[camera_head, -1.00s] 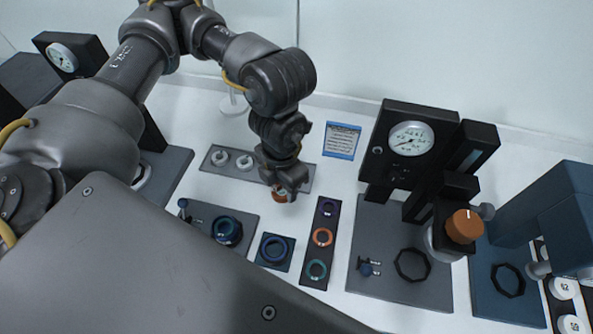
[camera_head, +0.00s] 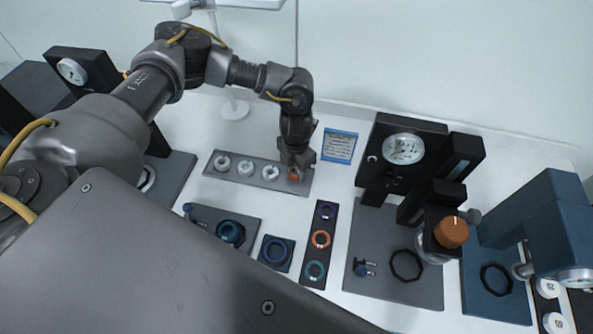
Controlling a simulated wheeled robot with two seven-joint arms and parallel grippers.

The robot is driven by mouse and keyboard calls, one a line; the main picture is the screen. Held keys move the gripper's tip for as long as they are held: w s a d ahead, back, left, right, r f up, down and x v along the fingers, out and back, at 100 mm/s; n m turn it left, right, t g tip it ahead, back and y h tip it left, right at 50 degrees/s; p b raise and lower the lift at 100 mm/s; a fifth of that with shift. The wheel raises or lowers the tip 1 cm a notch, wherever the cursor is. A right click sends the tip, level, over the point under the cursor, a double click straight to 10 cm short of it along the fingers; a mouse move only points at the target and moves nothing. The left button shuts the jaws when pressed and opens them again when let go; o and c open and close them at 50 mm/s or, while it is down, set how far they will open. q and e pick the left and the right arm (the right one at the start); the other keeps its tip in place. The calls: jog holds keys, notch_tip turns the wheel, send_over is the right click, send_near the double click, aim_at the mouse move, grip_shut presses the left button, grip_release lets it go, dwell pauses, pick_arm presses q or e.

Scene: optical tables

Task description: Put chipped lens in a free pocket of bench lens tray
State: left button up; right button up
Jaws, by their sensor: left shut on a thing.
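My left gripper (camera_head: 295,169) points down at the right end of a long grey tray (camera_head: 210,170), which I take to be the bench lens tray. It is shut on a small orange-rimmed piece (camera_head: 294,175), likely the chipped lens; the fingers partly hide it, and no chip can be made out. The piece is over or at the tray's rightmost place; I cannot tell whether it touches. Three white round pieces (camera_head: 246,168) sit in a row along the rest of the tray. My right gripper is not in view.
A blue card (camera_head: 340,147) is right of the gripper. A black dial instrument (camera_head: 404,148) stands further right.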

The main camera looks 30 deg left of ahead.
aim_at(297, 169)
pick_arm(q)
jog(key=shift+w+f, duration=0.1)
jog(key=shift+f, duration=0.05)
notch_tip(297, 169, down, 3)
jog(key=shift+r+p, duration=0.1)
jog(key=shift+p, duration=0.35)
jog(key=shift+f, duration=0.2)
jog(key=shift+f+b, duration=0.25)
jog(key=shift+b, duration=0.05)
jog(key=o, duration=1)
jog(key=shift+r, duration=0.1)
jog(key=shift+o, duration=0.2)
